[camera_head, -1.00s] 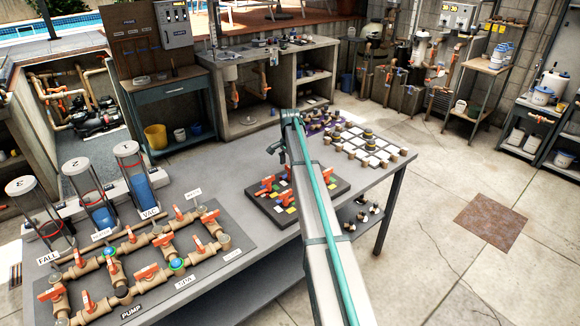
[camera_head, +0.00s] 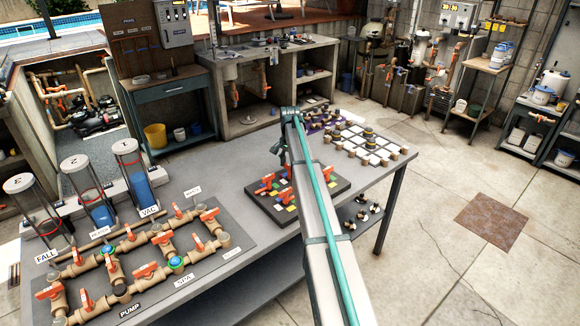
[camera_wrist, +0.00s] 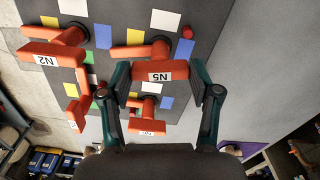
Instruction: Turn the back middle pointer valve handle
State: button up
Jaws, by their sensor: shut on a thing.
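In the wrist view, my gripper (camera_wrist: 163,84) has its two dark green fingers closed on opposite ends of an orange handle labelled N5 (camera_wrist: 160,71). The label reads upside down there. The handle sits on a dark board (camera_wrist: 215,18) with coloured tags. Other orange handles are nearby: N2 (camera_wrist: 50,52) at the left, and one with a partly readable label (camera_wrist: 147,126) below N5. In the head view, the board (camera_head: 330,187) lies mid-table with several orange handles; my arm covers part of it and hides my fingers. I cannot tell from the head view which handle is held.
A piping model (camera_head: 140,265) with orange valves fills the table's left end, with clear tubes (camera_head: 130,165) behind it. White blocks and knobs (camera_head: 375,147) stand right of the board. Bare table (camera_head: 225,185) lies left of the board.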

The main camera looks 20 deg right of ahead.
jog(key=n+b, duration=0.2)
jog(key=n, duration=0.5)
jog(key=n+b, duration=0.1)
jog(key=n, duration=0.3)
jog(key=shift+n, duration=2.1)
jog(key=o, duration=1.1)
jog(key=shift+o, duration=0.2)
jog(key=shift+r, duration=0.1)
